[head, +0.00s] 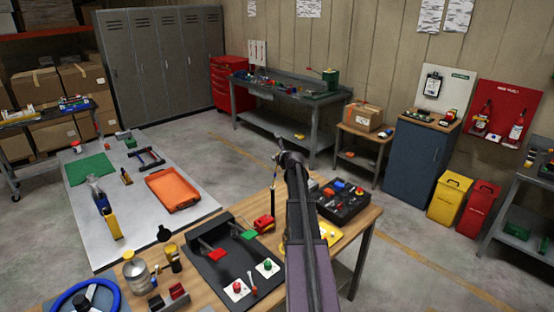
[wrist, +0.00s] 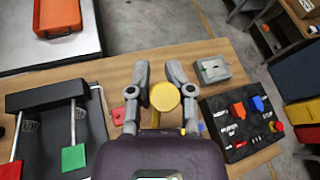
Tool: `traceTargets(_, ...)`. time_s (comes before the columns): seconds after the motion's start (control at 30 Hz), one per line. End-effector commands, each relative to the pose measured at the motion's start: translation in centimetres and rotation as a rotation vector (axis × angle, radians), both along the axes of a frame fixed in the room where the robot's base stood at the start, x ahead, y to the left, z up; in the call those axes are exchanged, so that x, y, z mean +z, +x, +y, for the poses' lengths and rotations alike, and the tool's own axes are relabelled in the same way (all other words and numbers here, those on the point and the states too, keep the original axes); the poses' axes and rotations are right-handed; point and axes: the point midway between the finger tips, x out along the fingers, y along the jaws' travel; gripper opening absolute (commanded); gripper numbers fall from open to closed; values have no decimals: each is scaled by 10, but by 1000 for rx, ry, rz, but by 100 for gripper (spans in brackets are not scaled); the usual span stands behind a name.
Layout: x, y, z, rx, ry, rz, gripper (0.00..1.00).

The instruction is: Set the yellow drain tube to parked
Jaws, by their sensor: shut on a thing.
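My gripper (wrist: 158,75) is shut on a yellow round-ended piece (wrist: 164,97), which sits between its two grey fingers in the wrist view. This piece matches the yellow drain tube in colour, but only its round end shows clearly. My gripper and wrist hide most of what is below it. In the head view my gripper (head: 287,158) is over the wooden bench (head: 340,232), and the yellow piece cannot be made out in it. No parked mark or holder for the tube can be picked out.
A black stand with red and green pads (wrist: 72,158) lies left of my gripper. A black control box (wrist: 241,128) with coloured knobs lies right. A grey block (wrist: 212,68) is just beyond the fingers. A red piece (wrist: 118,116) is close left. Bare bench shows around them.

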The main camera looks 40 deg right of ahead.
Motion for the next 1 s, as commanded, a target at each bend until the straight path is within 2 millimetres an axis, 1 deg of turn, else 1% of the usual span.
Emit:
traceTargets(0.17,0,-1,-2,-3,-3,0,0)
traceTargets(0.2,0,-1,-2,-3,-3,0,32)
traceTargets(0.27,0,-1,-2,-3,-3,0,50)
traceTargets(0.3,0,-1,-2,-3,-3,0,62)
traceTargets(1.0,2,-1,-2,-2,-1,0,63)
